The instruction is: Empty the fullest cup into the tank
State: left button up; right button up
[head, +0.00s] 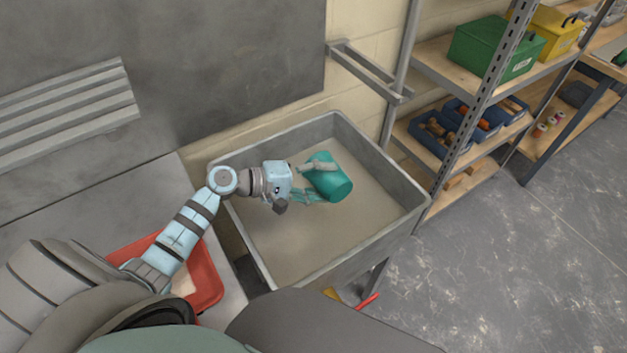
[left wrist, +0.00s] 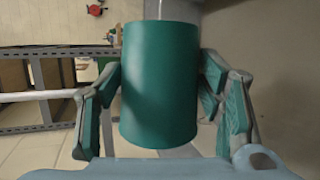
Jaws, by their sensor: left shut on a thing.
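A teal cup (head: 329,177) is held tilted over the grey tank (head: 345,258), inside the outline of its rim. My left gripper (head: 320,182) is shut on the cup, with one finger on each side of it. The cup also shows large in the left wrist view (left wrist: 160,85), between the two fingers. I cannot see into the cup, so its contents are hidden. The visible floor of the tank is a plain beige-grey surface with no clear stream on it. My right gripper is out of view.
A red tray (head: 205,275) lies on the bench left of the tank, partly behind my arm. A metal shelf unit (head: 480,85) with a green box (head: 490,50) and blue bins (head: 435,132) stands to the right. A wall rail (head: 368,72) is behind the tank.

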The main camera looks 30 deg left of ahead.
pick_arm(q)
jog(key=shift+w+a+r, duration=0.1)
jog(key=shift+a+r, duration=0.05)
jog(key=shift+a, duration=0.05)
